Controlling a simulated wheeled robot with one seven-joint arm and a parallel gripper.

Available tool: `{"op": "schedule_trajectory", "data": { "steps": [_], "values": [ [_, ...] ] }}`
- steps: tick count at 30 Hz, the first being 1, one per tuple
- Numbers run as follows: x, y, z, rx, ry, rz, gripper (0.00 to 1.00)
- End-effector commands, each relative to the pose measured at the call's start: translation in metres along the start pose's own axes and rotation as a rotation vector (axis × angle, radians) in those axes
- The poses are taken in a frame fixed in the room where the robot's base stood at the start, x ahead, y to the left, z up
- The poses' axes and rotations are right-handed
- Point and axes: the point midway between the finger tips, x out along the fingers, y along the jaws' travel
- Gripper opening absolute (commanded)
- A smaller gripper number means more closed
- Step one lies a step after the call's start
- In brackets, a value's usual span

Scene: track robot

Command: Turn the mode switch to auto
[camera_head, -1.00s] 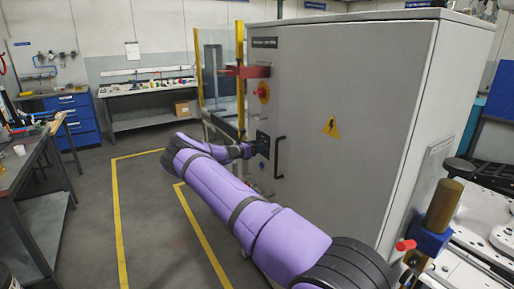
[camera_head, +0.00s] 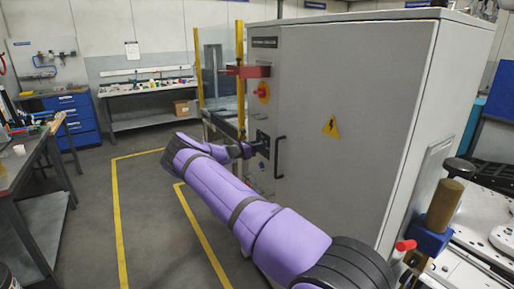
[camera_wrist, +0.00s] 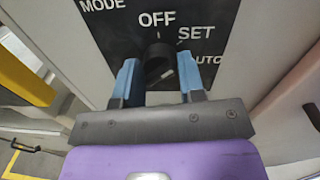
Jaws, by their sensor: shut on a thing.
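The mode switch is a black knob (camera_wrist: 159,58) on a dark plate (camera_wrist: 215,22) lettered MODE, OFF, SET and AUTO, with the first letter of AUTO partly covered. My gripper (camera_wrist: 158,70) has one blue finger on each side of the knob and is shut on it. A pale mark shows on the knob's lower right face; I cannot tell for sure which label the knob points to. In the head view, my gripper (camera_head: 252,148) reaches the plate (camera_head: 263,142) on the cabinet front, and my wrist hides the knob.
The grey cabinet (camera_head: 350,110) has a black handle (camera_head: 279,157) just right of the plate. A red knob (camera_head: 263,92) on yellow and a red box (camera_head: 257,71) sit above. Yellow posts (camera_head: 239,75) stand left. Open floor (camera_head: 145,215) lies left of my arm.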

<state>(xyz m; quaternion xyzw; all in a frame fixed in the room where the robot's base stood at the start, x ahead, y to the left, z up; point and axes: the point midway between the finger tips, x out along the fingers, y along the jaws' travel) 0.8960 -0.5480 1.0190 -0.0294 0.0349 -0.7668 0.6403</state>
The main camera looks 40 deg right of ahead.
Motion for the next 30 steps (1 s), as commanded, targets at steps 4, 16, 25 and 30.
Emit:
{"op": "schedule_trajectory", "data": {
  "steps": [4, 16, 25, 30],
  "values": [
    [0.0000, -0.0007, -0.0002, 0.016, -0.002, -0.002, 0.13],
    [0.0001, -0.0006, -0.0007, 0.206, -0.013, -0.004, 0.13],
    [0.0001, -0.0003, -0.0005, 0.476, -0.029, -0.005, 0.13],
    [0.0001, -0.0002, -0.0010, 0.612, -0.037, -0.006, 0.13]
  ]
}}
